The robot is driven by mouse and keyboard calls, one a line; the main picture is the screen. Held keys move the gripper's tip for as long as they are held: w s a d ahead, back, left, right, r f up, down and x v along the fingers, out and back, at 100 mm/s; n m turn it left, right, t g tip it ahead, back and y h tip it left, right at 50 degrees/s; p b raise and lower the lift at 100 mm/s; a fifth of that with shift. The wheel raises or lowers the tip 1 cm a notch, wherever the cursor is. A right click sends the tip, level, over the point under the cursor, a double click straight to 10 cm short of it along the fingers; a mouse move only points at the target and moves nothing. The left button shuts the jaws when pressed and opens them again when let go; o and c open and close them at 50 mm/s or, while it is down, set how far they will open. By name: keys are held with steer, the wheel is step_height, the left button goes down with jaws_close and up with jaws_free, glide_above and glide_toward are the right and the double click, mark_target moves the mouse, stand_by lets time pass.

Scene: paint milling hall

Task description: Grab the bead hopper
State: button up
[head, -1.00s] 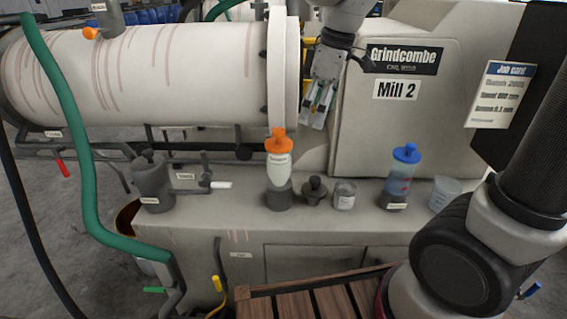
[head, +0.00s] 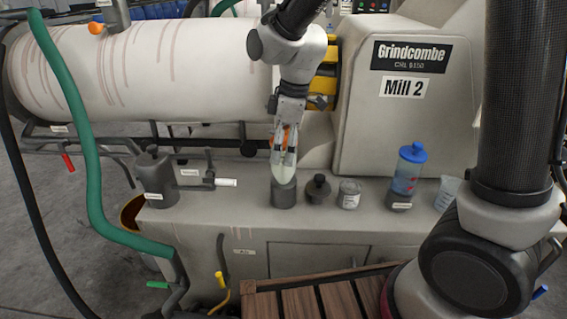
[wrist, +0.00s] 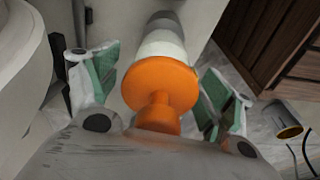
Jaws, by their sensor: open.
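A pale, clear-walled hopper with an orange top (head: 285,176) stands upright in a dark round holder (head: 283,195) on the mill's ledge. It looks like the bead hopper, but its label is hidden now. My gripper (head: 284,158) points down over it, open, with a finger on each side of the orange top. In the wrist view the orange top (wrist: 160,84) lies between the green-padded fingers, with gaps on both sides. A second hopper with a blue top (head: 408,170) stands in a similar holder to the right, holding something red.
A dark lidded pot (head: 318,189), a small labelled jar (head: 349,194) and a clear beaker (head: 447,192) stand on the ledge (head: 240,216). A dark canister (head: 155,177) and a white-handled valve (head: 226,182) are left. The white mill drum (head: 180,70) is behind.

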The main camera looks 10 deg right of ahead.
jaws_close()
stand_by(0.3)
steer(key=shift+r, duration=0.15)
